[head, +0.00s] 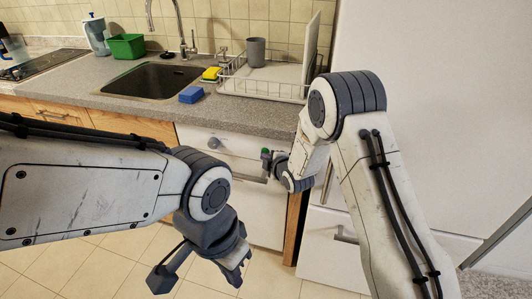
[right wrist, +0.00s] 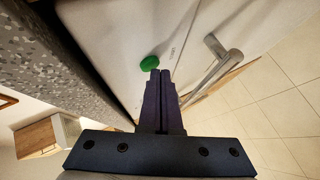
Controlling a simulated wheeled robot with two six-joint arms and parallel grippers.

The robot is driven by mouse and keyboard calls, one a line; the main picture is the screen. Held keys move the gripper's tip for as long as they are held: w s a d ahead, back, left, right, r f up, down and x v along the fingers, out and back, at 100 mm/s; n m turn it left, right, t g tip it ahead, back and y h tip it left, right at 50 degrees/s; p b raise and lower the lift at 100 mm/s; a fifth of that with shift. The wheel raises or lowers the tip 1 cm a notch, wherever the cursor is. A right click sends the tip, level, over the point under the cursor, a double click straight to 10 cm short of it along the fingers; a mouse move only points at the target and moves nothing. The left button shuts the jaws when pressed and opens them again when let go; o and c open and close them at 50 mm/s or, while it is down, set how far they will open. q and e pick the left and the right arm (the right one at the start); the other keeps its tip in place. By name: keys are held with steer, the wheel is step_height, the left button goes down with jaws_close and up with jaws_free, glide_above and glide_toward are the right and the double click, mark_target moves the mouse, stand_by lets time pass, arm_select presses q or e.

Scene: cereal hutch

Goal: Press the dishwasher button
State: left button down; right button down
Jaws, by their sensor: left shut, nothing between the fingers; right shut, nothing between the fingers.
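The white dishwasher front (head: 232,146) is under the counter, with a grey round knob (head: 214,143) on its panel. A green button (right wrist: 149,62) shows on the white front in the right wrist view, and a bit of green shows in the head view (head: 265,151). My right gripper (right wrist: 160,74) is shut and empty, its fingertips right by the button's edge; I cannot tell whether they touch it. In the head view my right gripper (head: 270,163) is partly hidden by its own wrist. My left gripper (head: 240,270) is shut and empty, low over the floor.
A bar handle (right wrist: 222,58) sticks out of the white front to the right of my right fingers. The countertop edge (head: 245,125) runs just above. A sink (head: 150,80), blue sponge (head: 191,95) and dish rack (head: 262,90) are on top. Tiled floor is clear below.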

steer(key=shift+w+d, duration=0.1)
steer(key=shift+w, duration=0.15)
stand_by(0.5)
steer(key=shift+s+a+b, duration=0.25)
steer(key=shift+s+b, duration=0.05)
steer(key=shift+s, duration=0.45)
steer(key=s, duration=0.1)
steer(key=s+a, duration=0.1)
steer(key=s, duration=0.2)
steer(key=shift+s+a+b, duration=0.3)
steer(key=shift+s+b, duration=0.1)
stand_by(0.4)
